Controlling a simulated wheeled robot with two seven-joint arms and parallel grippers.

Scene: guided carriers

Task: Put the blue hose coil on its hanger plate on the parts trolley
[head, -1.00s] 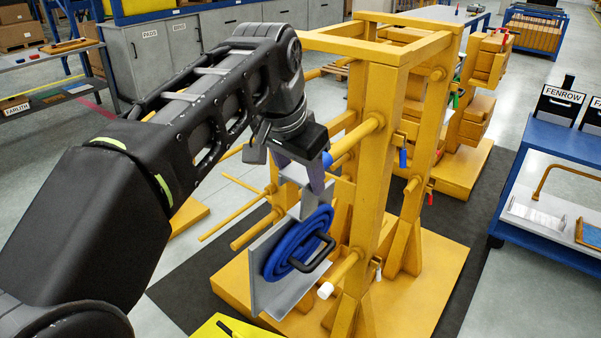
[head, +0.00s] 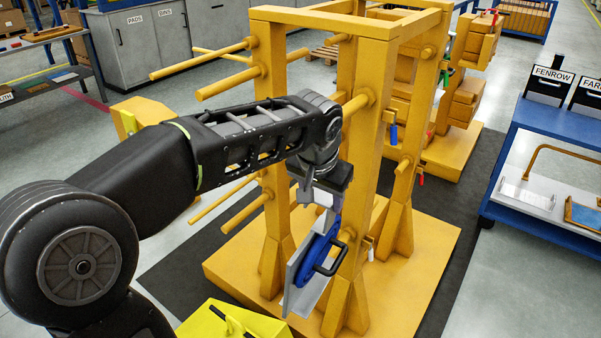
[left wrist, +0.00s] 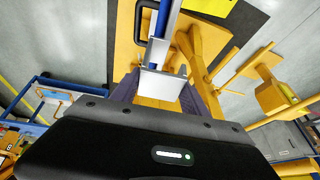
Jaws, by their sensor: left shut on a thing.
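The blue hose coil (head: 321,256) hangs on its grey hanger plate (head: 300,281), seen nearly edge-on in the head view, with a black loop handle (head: 331,259) at its right. My left gripper (head: 325,196) is shut on the top of the hanger plate. In the left wrist view the plate's grey bracket (left wrist: 160,84) sits between the fingers, with the blue coil (left wrist: 172,18) beyond it. The plate is in front of the yellow rack (head: 368,190); I cannot tell whether they touch. The blue trolley (head: 560,122) stands at the right. My right gripper is not in view.
Yellow pegs (head: 205,62) stick out leftward from the rack. A yellow box with black handles (head: 232,325) is at the bottom. Floor between rack and trolley (head: 490,270) is clear.

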